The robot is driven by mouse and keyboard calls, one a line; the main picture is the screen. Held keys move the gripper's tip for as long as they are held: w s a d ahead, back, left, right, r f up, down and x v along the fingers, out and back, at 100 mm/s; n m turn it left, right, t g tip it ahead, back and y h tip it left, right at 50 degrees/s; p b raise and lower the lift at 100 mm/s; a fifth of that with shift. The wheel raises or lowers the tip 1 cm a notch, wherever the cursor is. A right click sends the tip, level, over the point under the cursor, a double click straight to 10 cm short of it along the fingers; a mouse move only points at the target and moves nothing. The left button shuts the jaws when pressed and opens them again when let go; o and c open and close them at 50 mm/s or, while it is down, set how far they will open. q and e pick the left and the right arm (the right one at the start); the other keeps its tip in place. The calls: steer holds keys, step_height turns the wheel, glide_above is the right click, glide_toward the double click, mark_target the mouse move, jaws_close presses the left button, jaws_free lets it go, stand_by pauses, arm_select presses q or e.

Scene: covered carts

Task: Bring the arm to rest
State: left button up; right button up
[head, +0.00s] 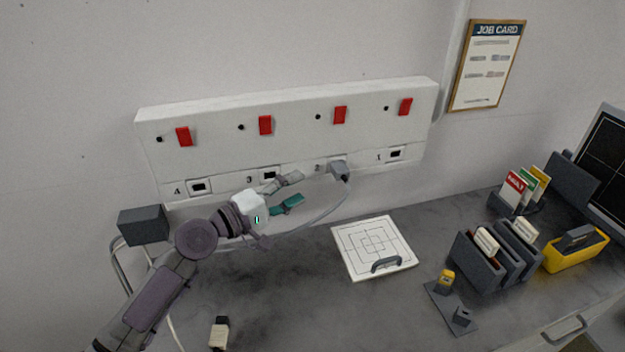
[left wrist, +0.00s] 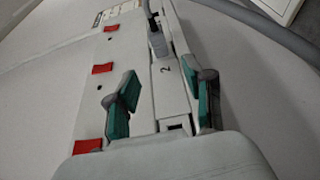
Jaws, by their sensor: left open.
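My left gripper (head: 291,192) is open and empty, in front of the white wall panel near the socket labelled 3. In the left wrist view its two teal-padded fingers (left wrist: 164,95) stand apart with the panel behind them. A grey plug (head: 339,170) sits at the socket by the label 2, to the right of the gripper and apart from it. The plug also shows beyond the fingers in the left wrist view (left wrist: 157,43). A grey cable hangs from it behind my arm. My right gripper is not in view.
The wall panel (head: 290,105) carries several red switches and numbered sockets. On the dark desk (head: 290,300) lie a white square plate with a handle (head: 372,260), dark file holders (head: 478,268) and a yellow bin (head: 575,257). A dark box (head: 143,225) stands left beside my arm.

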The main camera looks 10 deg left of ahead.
arm_select(q)
steer(key=shift+v, duration=0.9)
